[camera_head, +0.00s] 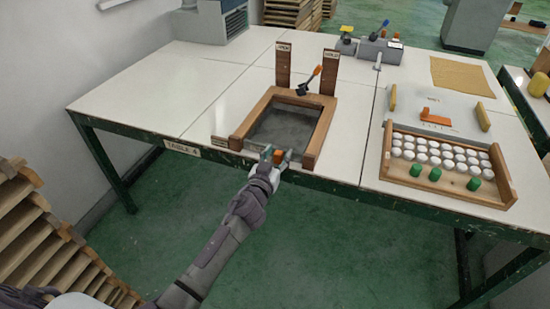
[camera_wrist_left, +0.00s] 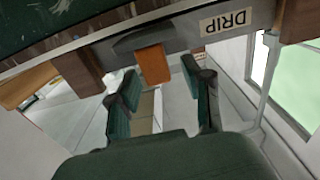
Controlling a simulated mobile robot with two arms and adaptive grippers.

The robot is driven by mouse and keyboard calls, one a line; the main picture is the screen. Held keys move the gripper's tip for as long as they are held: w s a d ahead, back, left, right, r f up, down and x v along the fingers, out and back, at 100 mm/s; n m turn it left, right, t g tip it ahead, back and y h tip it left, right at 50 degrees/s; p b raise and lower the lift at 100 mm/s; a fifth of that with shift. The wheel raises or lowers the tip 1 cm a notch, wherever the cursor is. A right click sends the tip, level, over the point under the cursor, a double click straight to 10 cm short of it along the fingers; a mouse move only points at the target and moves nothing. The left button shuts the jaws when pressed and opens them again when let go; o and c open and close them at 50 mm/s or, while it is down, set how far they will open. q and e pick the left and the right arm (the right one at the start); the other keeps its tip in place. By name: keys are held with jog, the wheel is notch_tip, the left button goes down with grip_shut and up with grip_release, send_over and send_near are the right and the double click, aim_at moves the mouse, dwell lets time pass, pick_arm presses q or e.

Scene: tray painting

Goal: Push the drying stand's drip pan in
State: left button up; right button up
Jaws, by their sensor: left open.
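The drying stand (camera_head: 313,143) is a wooden frame with two upright posts at the back, standing at the table's front edge. A dark grey surface (camera_head: 285,128) lies inside the frame. In the left wrist view the drip pan's grey front (camera_wrist_left: 190,36) carries a DRIP label and an orange tab (camera_wrist_left: 153,64). My left gripper (camera_head: 273,155) is at the stand's front edge. In the wrist view its fingers (camera_wrist_left: 160,70) are open, one on each side of the tab, with gaps visible. How far out the pan sits is hard to tell. My right gripper is not in view.
Right of the stand is a wooden tray (camera_head: 444,187) with rows of white round pieces and several green ones. Grey devices (camera_head: 380,50) stand at the back. The table left of the stand is clear.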

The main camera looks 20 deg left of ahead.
pick_arm(q)
jog(key=s, duration=1.2)
jog(key=shift+a, duration=0.2)
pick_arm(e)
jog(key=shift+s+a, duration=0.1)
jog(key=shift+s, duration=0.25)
pick_arm(q)
jog(key=s+f+g+p, duration=0.1)
jog(key=s+f+g, duration=0.25)
jog(key=f, duration=0.65)
jog(key=s+a+f+m+g+p, duration=0.15)
jog(key=s+f, duration=0.25)
jog(key=f, duration=0.5)
jog(key=s+d+f+n+g+p, duration=0.1)
jog(key=s+f+g, duration=0.25)
jog(key=f, duration=0.65)
jog(key=s+a+f+g+p, duration=0.1)
jog(key=s+f, duration=0.4)
jog(key=s, duration=0.6)
jog(key=s+a+f+m+g, duration=0.1)
jog(key=s+f+g, duration=0.3)
jog(key=s, duration=0.8)
jog(key=s+a+f+g+p, duration=0.1)
jog(key=s+f+g, duration=0.2)
jog(key=s+f, duration=0.5)
jog(key=s, duration=0.4)
jog(key=shift+y+p, duration=0.3)
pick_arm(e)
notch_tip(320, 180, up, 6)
